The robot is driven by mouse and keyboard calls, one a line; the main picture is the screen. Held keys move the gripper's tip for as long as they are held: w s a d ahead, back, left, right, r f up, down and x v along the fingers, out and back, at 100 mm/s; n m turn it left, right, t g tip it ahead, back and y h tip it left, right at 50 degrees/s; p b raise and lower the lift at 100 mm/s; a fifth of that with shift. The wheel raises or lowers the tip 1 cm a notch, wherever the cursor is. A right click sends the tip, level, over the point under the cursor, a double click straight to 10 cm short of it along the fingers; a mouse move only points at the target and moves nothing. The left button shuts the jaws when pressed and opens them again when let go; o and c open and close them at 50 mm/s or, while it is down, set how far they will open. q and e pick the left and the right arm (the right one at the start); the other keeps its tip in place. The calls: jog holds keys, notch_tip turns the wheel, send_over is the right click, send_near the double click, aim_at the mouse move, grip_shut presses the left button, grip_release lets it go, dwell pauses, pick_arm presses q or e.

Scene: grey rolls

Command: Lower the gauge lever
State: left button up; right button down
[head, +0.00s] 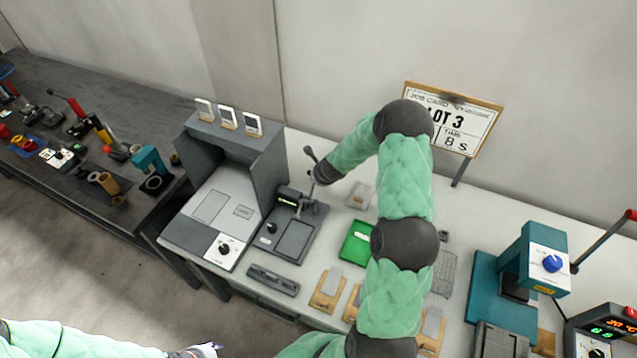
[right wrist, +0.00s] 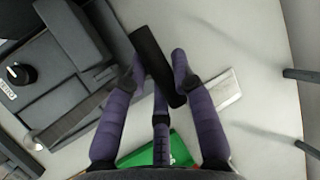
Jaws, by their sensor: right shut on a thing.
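The gauge (head: 293,238) is a dark grey fixture on the white bench, with a black dial and a flat plate. Its lever (head: 309,152) stands raised at the back right, with a dark knob on top. My right gripper (head: 322,174) is at the lever. In the right wrist view its purple fingers (right wrist: 163,85) close around the lever's dark handle (right wrist: 150,50). The gauge body also shows at the left of that view (right wrist: 62,75). My left gripper (head: 205,350) is only partly in view at the bottom edge, and its fingers are unclear.
A grey booth (head: 232,150) with small white displays stands left of the gauge. A green tray (head: 356,243) and several wooden blocks lie right and in front. A job card sign (head: 455,118) stands behind. A teal press (head: 530,262) is at the right.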

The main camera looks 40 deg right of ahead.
jog(key=s+a+n+t+h+b, duration=0.2)
jog(key=s+a+t+h+b, duration=0.2)
jog(key=b, duration=2)
jog(key=shift+s+a+r+t+h, duration=0.15)
jog(key=shift+s+a+t+h, duration=0.3)
jog(key=shift+a+h, duration=1.4)
jog(key=shift+a, duration=0.2)
jog(key=c, duration=1.4)
grip_release()
jog(key=o, duration=0.4)
jog(key=shift+d, duration=0.1)
jog(key=shift+r+y, duration=0.2)
jog(key=shift+y, duration=0.05)
